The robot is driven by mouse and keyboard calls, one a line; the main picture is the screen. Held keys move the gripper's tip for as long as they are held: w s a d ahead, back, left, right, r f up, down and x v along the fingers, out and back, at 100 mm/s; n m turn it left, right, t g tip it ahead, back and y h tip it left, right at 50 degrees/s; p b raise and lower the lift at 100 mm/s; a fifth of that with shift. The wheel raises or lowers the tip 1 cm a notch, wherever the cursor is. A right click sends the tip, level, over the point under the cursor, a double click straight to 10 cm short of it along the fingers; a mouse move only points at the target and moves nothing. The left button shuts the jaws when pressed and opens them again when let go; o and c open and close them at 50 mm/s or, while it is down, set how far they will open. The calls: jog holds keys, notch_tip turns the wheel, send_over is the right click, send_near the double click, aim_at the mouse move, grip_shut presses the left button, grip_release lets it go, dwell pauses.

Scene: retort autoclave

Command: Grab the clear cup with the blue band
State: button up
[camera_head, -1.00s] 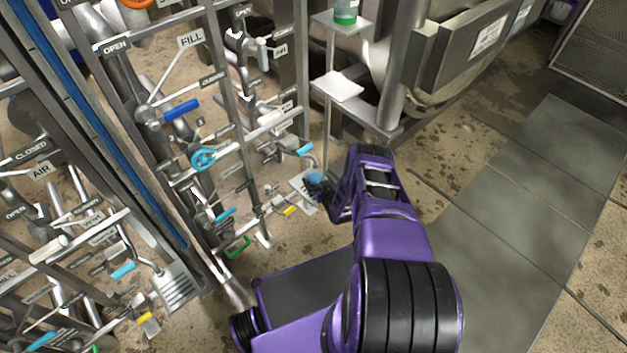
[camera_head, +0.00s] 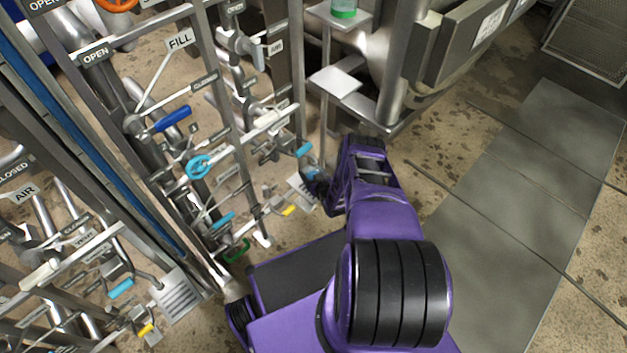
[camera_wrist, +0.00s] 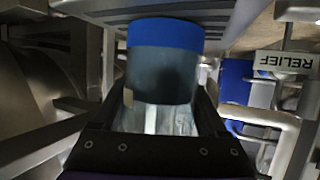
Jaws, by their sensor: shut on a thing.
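The clear cup with the blue band (camera_wrist: 163,75) fills the middle of the wrist view, its wide blue band at the top and its see-through grey body below. My gripper (camera_wrist: 160,104) is shut on it, with a dark finger on either side of the body. In the head view my gripper (camera_head: 322,187) is low beside the pipe rack, and only a small bluish part of the cup (camera_head: 311,173) shows; the rest is hidden by the gripper.
A clear cup with a green band (camera_head: 343,9) stands on a small upper shelf; the lower shelf (camera_head: 336,82) looks empty. A dense valve and pipe rack (camera_head: 222,80) fills the left. A RELIEF label (camera_wrist: 286,61) is close in the wrist view. Open floor (camera_head: 500,220) lies right.

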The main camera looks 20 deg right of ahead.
jog(key=shift+r, duration=0.1)
grip_shut()
